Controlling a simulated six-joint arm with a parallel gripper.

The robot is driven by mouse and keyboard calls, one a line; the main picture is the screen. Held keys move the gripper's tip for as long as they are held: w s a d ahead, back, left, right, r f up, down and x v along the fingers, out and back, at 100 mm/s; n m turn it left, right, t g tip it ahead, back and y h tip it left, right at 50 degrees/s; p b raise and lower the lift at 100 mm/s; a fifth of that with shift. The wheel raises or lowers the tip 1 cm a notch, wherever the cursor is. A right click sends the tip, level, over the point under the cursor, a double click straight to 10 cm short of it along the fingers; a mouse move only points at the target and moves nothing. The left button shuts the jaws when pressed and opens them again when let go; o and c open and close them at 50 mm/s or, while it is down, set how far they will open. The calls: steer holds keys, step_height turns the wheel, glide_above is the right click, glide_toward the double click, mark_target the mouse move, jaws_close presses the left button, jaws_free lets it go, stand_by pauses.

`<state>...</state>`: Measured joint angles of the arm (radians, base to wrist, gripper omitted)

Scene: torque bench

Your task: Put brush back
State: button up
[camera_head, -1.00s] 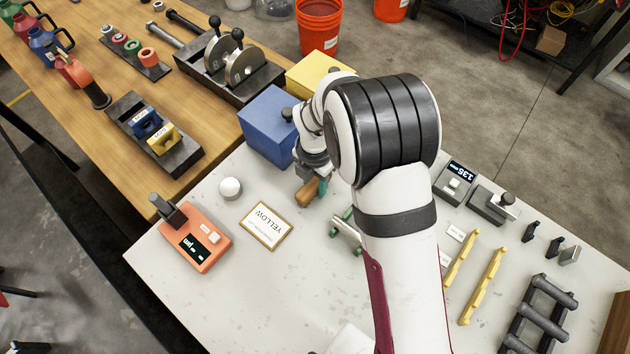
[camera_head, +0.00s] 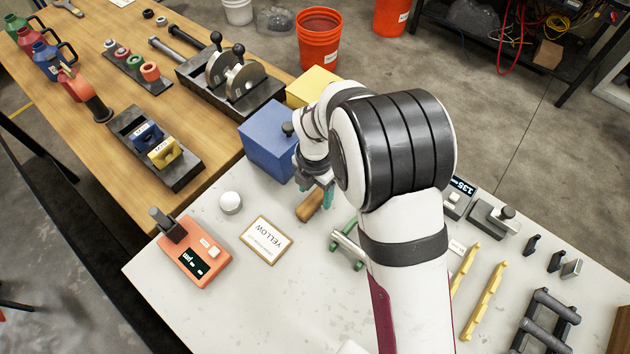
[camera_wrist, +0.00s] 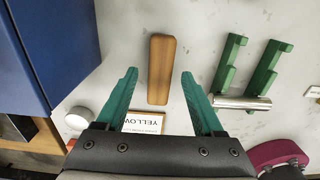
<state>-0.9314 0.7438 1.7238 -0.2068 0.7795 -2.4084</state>
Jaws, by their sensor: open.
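The brush (camera_head: 310,206) shows as a wooden handle lying on the pale bench top, right of the blue box. In the wrist view the wooden piece (camera_wrist: 161,70) lies lengthwise between my two teal fingers, with bare bench on both sides of it. I cannot make out bristles. My gripper (camera_head: 322,193) is open and holds nothing. It is over the far end of the brush, and the fingers (camera_wrist: 159,76) do not touch it in the wrist view. My wrist hides part of that end in the head view.
A blue box (camera_head: 268,143) stands close to my wrist on the left. A green rack with a metal rod (camera_wrist: 243,102) is just right of the brush.

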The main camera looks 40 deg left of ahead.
mark_target(315, 198)
step_height(315, 198, up, 9)
steer(key=w+d+r+m, duration=0.1)
steer(key=d+r+m, duration=0.3)
steer(key=d+m, duration=0.25)
steer(key=w+d+r+m, duration=0.1)
steer(key=d+r+m, duration=0.2)
steer(key=d+m, duration=0.35)
steer(key=s+d+r+m+y, duration=0.1)
steer(key=s+d+m, duration=0.6)
steer(key=m, duration=0.7)
steer(key=s+d+r+m, duration=0.1)
steer(key=s+d+m, duration=0.6)
steer(key=d+m, duration=0.3)
steer(key=m, duration=0.4)
steer(key=shift+s+d+r+m+y, duration=0.15)
steer(key=shift+s+d+m+y, duration=0.15)
steer(key=shift+y, duration=0.1)
